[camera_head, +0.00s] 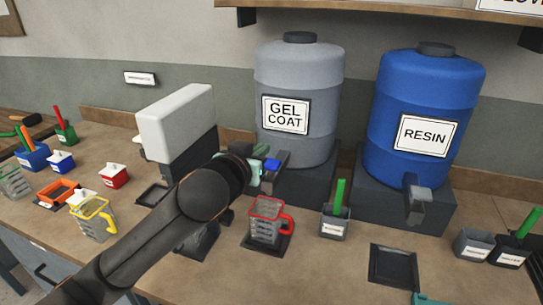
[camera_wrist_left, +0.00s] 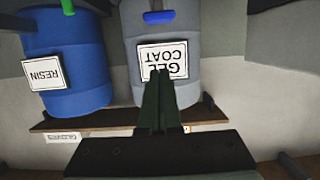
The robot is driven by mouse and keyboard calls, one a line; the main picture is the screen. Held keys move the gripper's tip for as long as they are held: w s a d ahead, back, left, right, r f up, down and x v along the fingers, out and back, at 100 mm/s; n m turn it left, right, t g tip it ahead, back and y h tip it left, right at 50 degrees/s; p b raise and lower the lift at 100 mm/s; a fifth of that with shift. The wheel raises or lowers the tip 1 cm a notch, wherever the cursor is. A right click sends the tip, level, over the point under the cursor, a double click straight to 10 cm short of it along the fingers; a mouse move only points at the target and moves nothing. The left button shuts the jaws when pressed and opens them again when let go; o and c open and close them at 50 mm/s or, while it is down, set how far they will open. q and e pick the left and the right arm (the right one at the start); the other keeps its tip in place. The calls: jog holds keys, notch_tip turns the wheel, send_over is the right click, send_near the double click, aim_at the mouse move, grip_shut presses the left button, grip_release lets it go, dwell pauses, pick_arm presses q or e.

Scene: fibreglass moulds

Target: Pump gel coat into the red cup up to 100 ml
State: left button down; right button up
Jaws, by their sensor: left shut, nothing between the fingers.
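The clear measuring cup with red rim and handle (camera_head: 268,222) stands upright on a dark pad in front of the gel coat drum; its fill level is too small to read. The grey gel coat drum (camera_head: 298,75) stands on a dark base and also shows upside down in the left wrist view (camera_wrist_left: 184,95). A blue part (camera_head: 271,165) sits at its dispenser; a blue part (camera_wrist_left: 159,16) also shows on the drum in the wrist view. My left gripper (camera_head: 256,172) is shut and empty beside the dispenser, above and behind the cup; its closed fingers (camera_wrist_left: 165,90) point towards the drum.
A blue resin drum (camera_head: 420,110) stands to the right. A small pot with a green handle (camera_head: 335,220) is right of the cup; an empty dark pad (camera_head: 393,268) lies further right. A white-topped box (camera_head: 176,120) stands left. More cups, including a yellow one (camera_head: 95,218), are at far left.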

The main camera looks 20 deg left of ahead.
pick_arm(q)
jog(key=p, duration=0.1)
send_over(271, 171)
jog(key=w, duration=0.1)
jog(key=shift+w+a+f, duration=0.15)
jog(key=shift+w+f, duration=0.05)
jog(key=shift+f, duration=0.6)
notch_tip(271, 171, down, 3)
jog(key=shift+r, duration=0.15)
jog(key=shift+f, duration=0.75)
notch_tip(271, 171, down, 4)
jog(key=shift+r+b, duration=0.1)
jog(key=shift+b, duration=0.9)
